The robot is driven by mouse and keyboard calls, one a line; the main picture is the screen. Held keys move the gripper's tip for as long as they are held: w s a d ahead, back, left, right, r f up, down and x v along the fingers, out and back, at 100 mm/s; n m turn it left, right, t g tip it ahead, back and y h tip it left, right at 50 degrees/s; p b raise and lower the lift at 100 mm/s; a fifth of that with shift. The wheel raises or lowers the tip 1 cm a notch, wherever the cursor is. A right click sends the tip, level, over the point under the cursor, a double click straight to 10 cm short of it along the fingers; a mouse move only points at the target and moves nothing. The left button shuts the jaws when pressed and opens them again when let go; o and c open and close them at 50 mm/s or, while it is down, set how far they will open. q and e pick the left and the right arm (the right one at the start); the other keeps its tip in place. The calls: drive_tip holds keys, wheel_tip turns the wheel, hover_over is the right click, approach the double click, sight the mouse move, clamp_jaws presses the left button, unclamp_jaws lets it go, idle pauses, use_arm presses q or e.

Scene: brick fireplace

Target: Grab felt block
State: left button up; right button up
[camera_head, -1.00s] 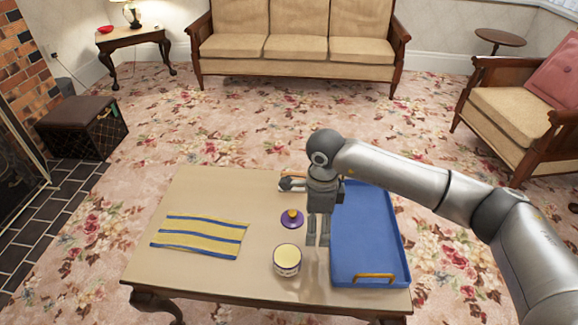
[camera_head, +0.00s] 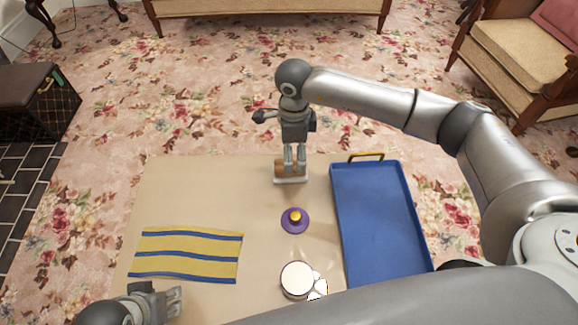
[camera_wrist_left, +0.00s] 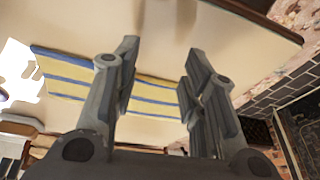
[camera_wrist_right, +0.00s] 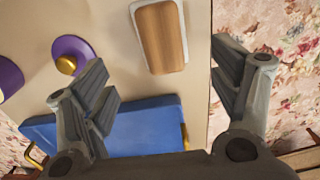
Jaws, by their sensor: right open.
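The felt block (camera_head: 291,180), with a brown wooden back and a white underside, lies near the far edge of the table. My right gripper (camera_head: 295,163) points down over it, with its fingers partly covering the block. In the right wrist view the block (camera_wrist_right: 162,36) shows ahead of the spread fingers (camera_wrist_right: 160,58), roughly midway between them; whether they touch it cannot be told. My left gripper (camera_head: 174,301) is low over the table's near left. Its fingers stand apart and empty in the left wrist view (camera_wrist_left: 161,50).
A blue tray (camera_head: 380,220) with gold handles lies right of the block. A purple lid (camera_head: 295,221) with a gold knob and a round jar (camera_head: 297,280) are nearer. A yellow and blue striped cloth (camera_head: 187,255) lies left. The table's far left is clear.

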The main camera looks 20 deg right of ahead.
sight(295, 164)
use_arm(q)
drive_tip(key=shift+f, duration=0.3)
use_arm(e)
wheel_tip(295, 164, down, 2)
drive_tip(key=shift+f, duration=0.2)
use_arm(q)
drive_tip(key=shift+w+f+b, duration=0.2)
drive_tip(key=shift+f+b, duration=0.2)
drive_tip(key=shift+b, duration=0.2)
use_arm(e)
drive_tip(key=f, duration=0.3)
drive_tip(key=shift+d+f, duration=0.25)
drive_tip(key=shift+d, duration=0.05)
use_arm(q)
drive_tip(key=shift+w+d+r+t, duration=0.1)
drive_tip(key=shift+w+d+t, duration=0.1)
drive_tip(key=shift+w, duration=0.15)
drive_tip(key=shift+w+d+r+t, duration=0.1)
drive_tip(key=shift+w+t, duration=0.1)
drive_tip(key=shift+w, duration=0.1)
use_arm(e)
drive_tip(key=shift+w+f, duration=0.1)
drive_tip(key=shift+f, duration=0.3)
use_arm(q)
drive_tip(key=shift+w+r, duration=0.1)
drive_tip(key=shift+w, duration=0.35)
use_arm(e)
drive_tip(key=shift+f, duration=0.3)
drive_tip(key=c, duration=1.1)
